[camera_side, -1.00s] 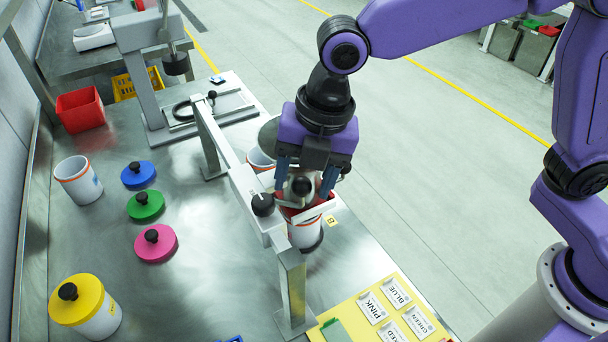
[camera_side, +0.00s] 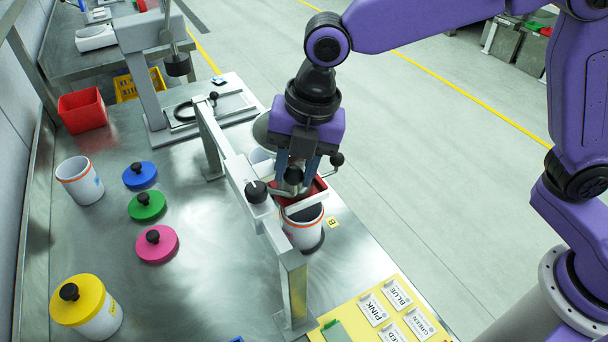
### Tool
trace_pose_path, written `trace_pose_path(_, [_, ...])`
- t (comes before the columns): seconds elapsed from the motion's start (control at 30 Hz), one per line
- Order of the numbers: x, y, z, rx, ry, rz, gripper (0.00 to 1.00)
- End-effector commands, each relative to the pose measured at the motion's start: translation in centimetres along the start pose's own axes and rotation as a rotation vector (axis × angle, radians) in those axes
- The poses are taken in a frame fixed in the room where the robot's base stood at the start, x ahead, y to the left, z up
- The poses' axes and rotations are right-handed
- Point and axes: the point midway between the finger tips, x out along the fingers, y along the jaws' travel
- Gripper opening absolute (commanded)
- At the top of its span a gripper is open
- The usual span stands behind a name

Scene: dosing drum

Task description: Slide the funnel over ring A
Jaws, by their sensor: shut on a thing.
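The red funnel (camera_side: 314,189), with pale edges, is attached beside the slanting metal rail (camera_side: 232,163). It sits above the near white cup with an orange band (camera_side: 304,232), set slightly towards the far side of its mouth. My gripper (camera_side: 293,184) points down and its fingers are shut on the funnel's grip, largely hidden between them. A yellow tag marked B (camera_side: 333,222) lies beside the near cup. Another white cup (camera_side: 261,160) stands farther along the rail, partly covered by the rail and gripper. Ring A itself and its tag cannot be made out.
A black knob (camera_side: 256,191) sits on the rail. Blue (camera_side: 139,174), green (camera_side: 147,205) and pink (camera_side: 157,243) lids lie left. A yellow-lidded cup (camera_side: 88,305) and an open cup (camera_side: 79,180) stand farther left. A yellow label board (camera_side: 350,308) lies in front.

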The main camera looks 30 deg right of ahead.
Motion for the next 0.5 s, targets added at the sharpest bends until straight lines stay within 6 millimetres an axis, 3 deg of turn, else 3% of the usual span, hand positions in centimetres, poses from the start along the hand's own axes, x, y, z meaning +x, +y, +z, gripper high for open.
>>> trace_pose_path(0.3, [0.8, 4.2, 6.5, 0.006, -0.003, 0.004, 0.00])
trace_pose_path(0.5, [1.1, 6.3, 9.8, 0.005, -0.003, 0.004, 0.00])
